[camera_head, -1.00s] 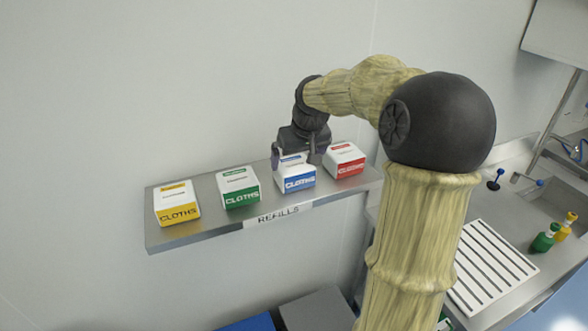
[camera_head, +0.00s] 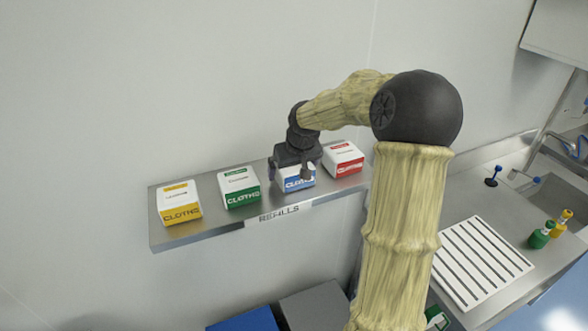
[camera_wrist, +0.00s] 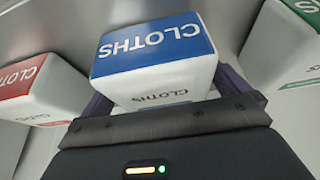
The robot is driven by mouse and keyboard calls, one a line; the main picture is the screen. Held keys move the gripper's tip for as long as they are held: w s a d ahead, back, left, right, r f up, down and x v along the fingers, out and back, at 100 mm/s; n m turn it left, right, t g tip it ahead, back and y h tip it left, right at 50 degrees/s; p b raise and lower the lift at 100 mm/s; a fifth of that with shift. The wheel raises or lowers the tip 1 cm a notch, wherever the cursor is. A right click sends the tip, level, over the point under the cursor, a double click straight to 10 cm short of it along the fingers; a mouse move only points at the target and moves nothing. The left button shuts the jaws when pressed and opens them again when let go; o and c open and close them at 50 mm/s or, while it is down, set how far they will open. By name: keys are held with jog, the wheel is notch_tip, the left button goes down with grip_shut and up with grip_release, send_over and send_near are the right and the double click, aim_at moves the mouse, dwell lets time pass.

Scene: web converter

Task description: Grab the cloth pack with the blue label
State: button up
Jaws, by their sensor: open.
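The cloth pack with the blue label (camera_head: 297,181) is a white box with a blue front band, standing on the metal shelf (camera_head: 215,222) between the green and red packs. My gripper (camera_head: 290,172) is lowered over it from above, open, with a finger on either side, and it hides most of the pack's top. In the wrist view the blue-label pack (camera_wrist: 155,62) sits between my open fingers, its lettering upside down. I cannot tell whether the fingers touch its sides.
The red-label pack (camera_head: 343,158) stands close on the right, the green-label pack (camera_head: 239,187) on the left, and the yellow-label pack (camera_head: 179,203) farther left. The wall is behind the shelf. A sink counter with a white ribbed tray (camera_head: 468,262) is at the right.

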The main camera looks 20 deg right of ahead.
dwell(0.4)
jog(key=c, duration=1)
notch_tip(320, 180, up, 10)
jog(key=b, duration=0.2)
jog(key=shift+r+b, duration=0.1)
jog(key=shift+b, duration=0.2)
